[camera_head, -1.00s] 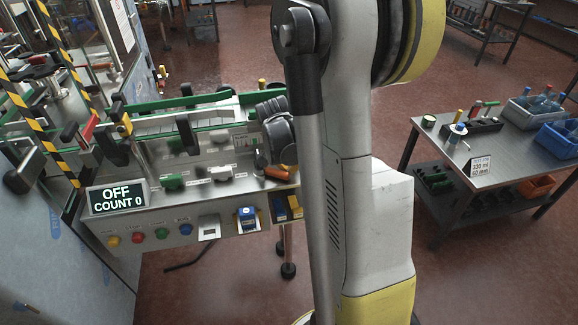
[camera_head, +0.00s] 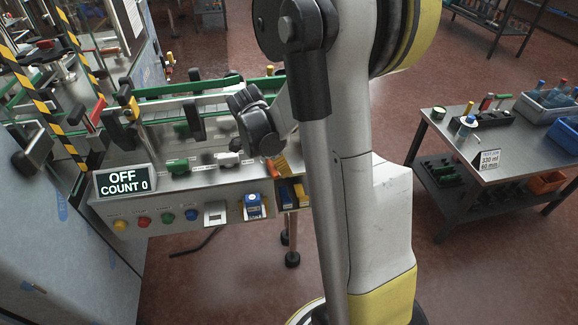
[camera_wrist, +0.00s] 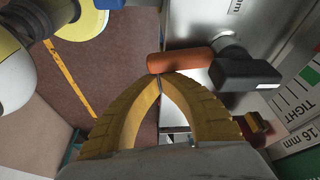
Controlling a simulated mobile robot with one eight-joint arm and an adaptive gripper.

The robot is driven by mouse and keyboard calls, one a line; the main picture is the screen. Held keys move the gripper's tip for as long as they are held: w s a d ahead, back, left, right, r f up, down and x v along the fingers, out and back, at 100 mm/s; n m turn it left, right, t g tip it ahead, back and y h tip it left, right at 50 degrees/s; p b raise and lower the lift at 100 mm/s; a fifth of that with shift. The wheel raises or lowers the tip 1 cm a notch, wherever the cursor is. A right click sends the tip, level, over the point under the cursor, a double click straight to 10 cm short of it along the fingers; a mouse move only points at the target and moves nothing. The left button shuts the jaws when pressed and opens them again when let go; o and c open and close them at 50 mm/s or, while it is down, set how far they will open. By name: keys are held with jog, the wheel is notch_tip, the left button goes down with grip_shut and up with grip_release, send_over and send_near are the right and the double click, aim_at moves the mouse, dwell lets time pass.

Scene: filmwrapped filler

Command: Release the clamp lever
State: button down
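The clamp lever has an orange grip (camera_wrist: 180,60) and a black hub (camera_wrist: 245,70) in the wrist view. Its orange grip also shows in the head view (camera_head: 281,166), partly hidden by my arm. My gripper (camera_wrist: 158,80) has two yellow ribbed fingers, and their tips meet at the left end of the orange grip. Nothing shows between the tips. The tips look close to the grip; I cannot tell whether they touch it. In the head view my wrist is over the right end of the machine's front panel, and the fingertips are hidden.
A scale plate (camera_wrist: 300,100) marked TIGHT and 16 mm lies right of the lever. The machine's display (camera_head: 124,181) reads OFF, COUNT 0, above several coloured buttons. A steel table (camera_head: 460,150) with bottles and bins stands right, with open floor between.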

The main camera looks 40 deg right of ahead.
jog(key=shift+w+a, duration=0.1)
jog(key=shift+a, duration=0.55)
jog(key=shift+a, duration=0.1)
jog(key=s+d, duration=0.1)
jog(key=s+d+r, duration=0.1)
jog(key=d, duration=0.1)
jog(key=shift+d+r, duration=0.1)
jog(key=shift+d, duration=0.15)
jog(key=p+v, duration=0.3)
jog(key=v, duration=0.5)
jog(key=shift+w+r, duration=0.35)
jog(key=shift+w, duration=0.05)
jog(key=shift+a, duration=0.15)
